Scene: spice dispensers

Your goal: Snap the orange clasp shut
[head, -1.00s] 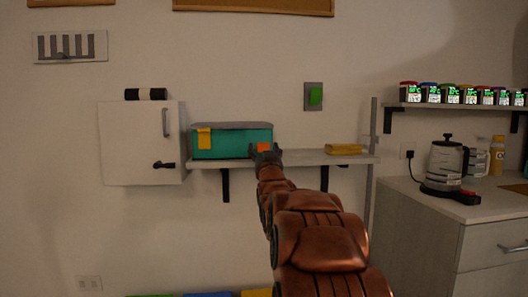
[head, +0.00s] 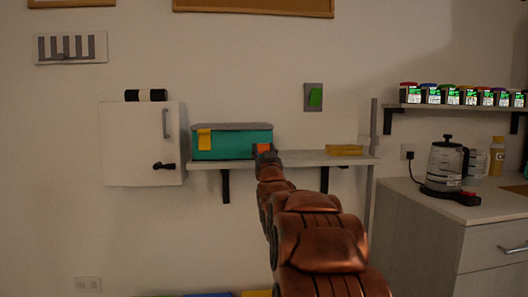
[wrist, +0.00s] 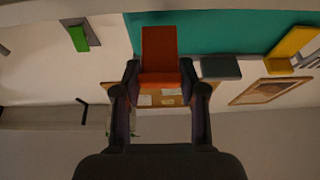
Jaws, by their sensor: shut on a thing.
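The teal box (head: 230,146) with a grey lid sits on the wall shelf. Its orange clasp (head: 263,147) is at the right part of the front, mostly hidden behind my gripper (head: 266,155) in the head view. In the wrist view the orange clasp (wrist: 160,52) stands out against the teal front. My gripper (wrist: 160,80) has its two fingers on either side of the clasp's near end, shut on it. I cannot tell whether the clasp is latched. A yellow clasp (head: 204,139) hangs at the left part of the box front.
A grey block (wrist: 220,68) is beside the clasp in the wrist view. The shelf (head: 310,158) holds a yellow object (head: 344,150) to the right. A green switch (head: 315,97) is on the wall above. A white cabinet (head: 140,140) hangs left of the box.

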